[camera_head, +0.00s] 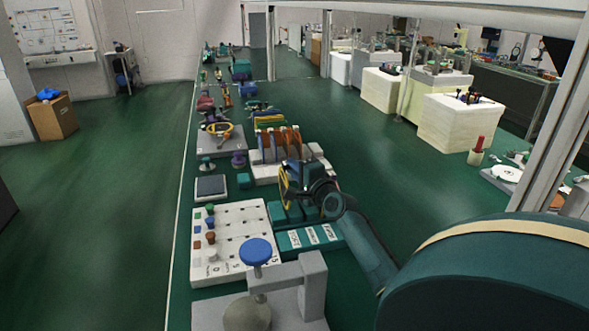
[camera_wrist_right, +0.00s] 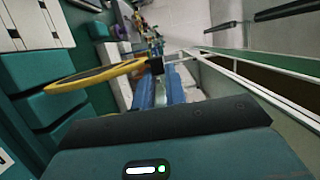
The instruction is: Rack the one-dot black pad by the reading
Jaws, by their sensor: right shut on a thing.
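My right gripper (camera_head: 291,181) is shut on a thin disc with a yellow rim (camera_head: 283,187), held up near the middle of the bench row. In the right wrist view the disc (camera_wrist_right: 95,76) appears nearly edge-on, yellow around a darker face, with a small black block (camera_wrist_right: 157,66) at its right end. I cannot make out any dots on it. A rack (camera_head: 268,171) with upright orange-brown discs (camera_head: 278,142) stands just behind the gripper. The held disc appears apart from the rack. My left gripper is out of view.
In front are teal blocks with white labels (camera_head: 310,237), a white board with coloured pegs (camera_head: 232,222) and a grey stand (camera_head: 312,283) with a blue knob (camera_head: 256,251). A dark square plate (camera_head: 211,187) lies left. Green floor is open on the left.

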